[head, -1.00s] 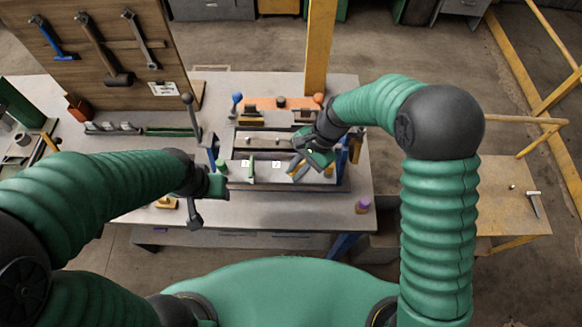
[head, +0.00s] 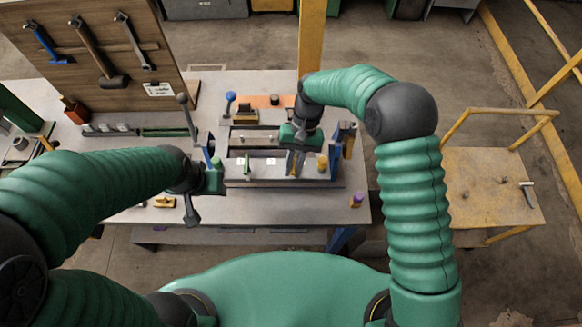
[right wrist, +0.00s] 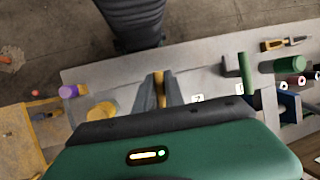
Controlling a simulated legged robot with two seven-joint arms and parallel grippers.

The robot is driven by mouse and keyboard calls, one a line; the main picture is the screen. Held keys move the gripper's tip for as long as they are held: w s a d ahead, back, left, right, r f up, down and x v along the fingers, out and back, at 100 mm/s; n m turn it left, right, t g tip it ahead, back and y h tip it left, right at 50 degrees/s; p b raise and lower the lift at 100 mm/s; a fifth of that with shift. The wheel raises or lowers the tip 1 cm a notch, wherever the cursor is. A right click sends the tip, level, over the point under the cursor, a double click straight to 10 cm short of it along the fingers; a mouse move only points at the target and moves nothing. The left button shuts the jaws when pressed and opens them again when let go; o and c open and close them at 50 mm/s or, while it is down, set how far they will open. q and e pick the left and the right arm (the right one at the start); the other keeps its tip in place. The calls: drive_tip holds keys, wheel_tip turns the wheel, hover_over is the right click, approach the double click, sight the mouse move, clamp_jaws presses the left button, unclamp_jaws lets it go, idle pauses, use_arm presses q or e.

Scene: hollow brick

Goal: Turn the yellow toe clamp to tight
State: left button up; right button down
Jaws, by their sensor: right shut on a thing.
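The yellow toe clamp shows as a narrow yellow bar (right wrist: 159,88) between my right fingers in the right wrist view. In the head view it is mostly hidden by my right gripper (head: 295,165). That gripper points down at the right part of the fixture (head: 240,183) and is shut on the yellow bar. My left gripper (head: 216,181) is at the fixture's left end; its fingers are too hidden to tell whether they are open.
A yellow knob (head: 323,163) stands just right of my right gripper, with blue posts (head: 335,137) beyond. A green upright handle (head: 247,165) stands to its left. A purple-topped piece (head: 357,200) is at the table's right edge. A tall dark lever (head: 188,117) rises at the back left.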

drive_tip(key=shift+w+d, duration=0.2)
drive_tip(key=shift+w, duration=0.25)
drive_tip(key=c, duration=1.8)
unclamp_jaws()
drive_tip(key=o, duration=0.3)
drive_tip(key=shift+w, duration=0.15)
drive_tip(key=shift+o, duration=0.8)
drive_tip(key=shift+w+f, duration=0.25)
drive_tip(key=shift+w, duration=0.05)
drive_tip(key=shift+s+r, duration=0.1)
drive_tip(key=shift+s, duration=0.1)
drive_tip(key=shift+r, duration=0.25)
use_arm(q)
drive_tip(key=b+x, duration=0.1)
drive_tip(key=x, duration=0.1)
drive_tip(key=b+x, duration=0.1)
drive_tip(key=shift+w+d+b, duration=0.1)
drive_tip(key=shift+d+b, duration=0.15)
drive_tip(key=shift+b, duration=0.05)
use_arm(e)
drive_tip(key=v, duration=1.6)
drive_tip(key=shift+w, duration=0.45)
